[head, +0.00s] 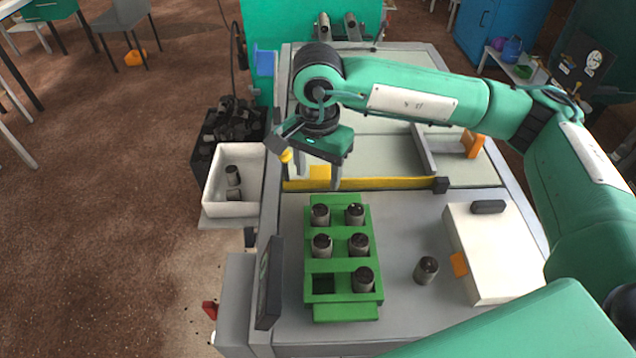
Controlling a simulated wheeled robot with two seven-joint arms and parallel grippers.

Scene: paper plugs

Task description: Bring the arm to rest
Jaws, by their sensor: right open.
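My right arm reaches in from the right, and its gripper (318,176) hangs above the machine table, just behind the green rack. Its two fingers point down, apart, with nothing between them. The green rack (342,312) stands on the table and holds several dark-topped grey plugs, such as the front right one (363,280). Its front left slot (322,284) is empty. Another plug (426,270) stands upright on the table to the right of the rack. My left gripper is not in view.
A white bin (236,205) with grey plugs inside sits left of the table. A yellow bar (390,184) crosses the table behind the rack. A white box (491,250) lies at the right. A dark panel (269,283) stands at the left edge.

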